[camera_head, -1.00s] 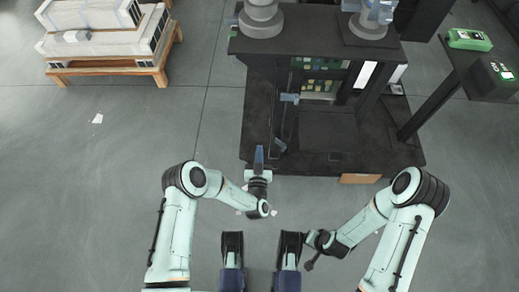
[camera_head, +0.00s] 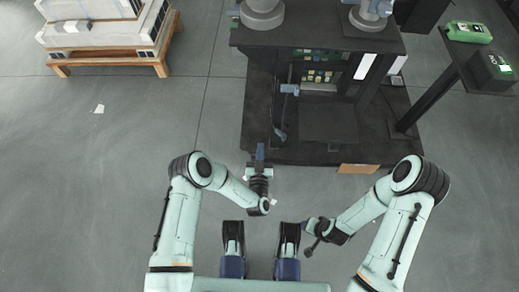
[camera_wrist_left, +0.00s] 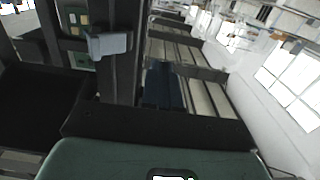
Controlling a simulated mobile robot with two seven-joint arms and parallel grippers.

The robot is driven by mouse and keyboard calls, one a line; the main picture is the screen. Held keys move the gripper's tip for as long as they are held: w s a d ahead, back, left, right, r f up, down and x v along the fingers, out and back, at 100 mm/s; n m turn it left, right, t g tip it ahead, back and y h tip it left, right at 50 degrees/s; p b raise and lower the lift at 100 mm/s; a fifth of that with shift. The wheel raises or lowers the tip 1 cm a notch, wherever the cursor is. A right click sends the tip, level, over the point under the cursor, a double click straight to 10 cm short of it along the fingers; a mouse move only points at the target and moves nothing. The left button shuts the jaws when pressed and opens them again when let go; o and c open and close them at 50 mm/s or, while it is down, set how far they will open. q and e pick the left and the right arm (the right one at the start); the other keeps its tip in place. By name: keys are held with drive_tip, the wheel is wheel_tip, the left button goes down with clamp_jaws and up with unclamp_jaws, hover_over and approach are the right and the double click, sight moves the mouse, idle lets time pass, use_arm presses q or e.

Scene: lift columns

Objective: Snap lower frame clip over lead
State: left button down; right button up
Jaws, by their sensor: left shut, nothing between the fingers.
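A small grey-blue clip (camera_head: 290,89) sits on the dark frame post at the front left of the cabinet. It also shows at the upper left of the left wrist view (camera_wrist_left: 107,44). A thin dark lead (camera_head: 282,112) runs down from near the clip and ends in a grey-blue piece (camera_head: 280,134) low in front of the cabinet. My left gripper (camera_head: 260,150) is shut and empty, in front of and a little left of the lead's lower end. Its blue fingers show in the left wrist view (camera_wrist_left: 160,86). My right gripper (camera_head: 309,251) is dark and small, far from the clip.
The black cabinet stands on a wide dark base (camera_head: 390,155). Grey cylinders (camera_head: 262,12) stand on its top. A dark stand with green devices (camera_head: 468,32) is at the right. A wooden pallet (camera_head: 110,70) holds white units at the back left.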

sight(282, 140)
use_arm(q)
drive_tip(key=shift+d+b, duration=0.8)
drive_tip(key=shift+d, duration=3.3)
drive_tip(key=shift+w, duration=0.1)
drive_tip(key=shift+w+b, duration=0.5)
drive_tip(key=shift+w, duration=0.6)
drive_tip(key=shift+a, duration=0.1)
drive_tip(key=shift+s, duration=0.2)
drive_tip(key=shift+s+r+p, duration=0.1)
drive_tip(key=shift+s+p, duration=0.75)
drive_tip(key=shift+s, duration=0.15)
drive_tip(key=shift+s+p, duration=1.1)
drive_tip(key=shift+s, duration=1.25)
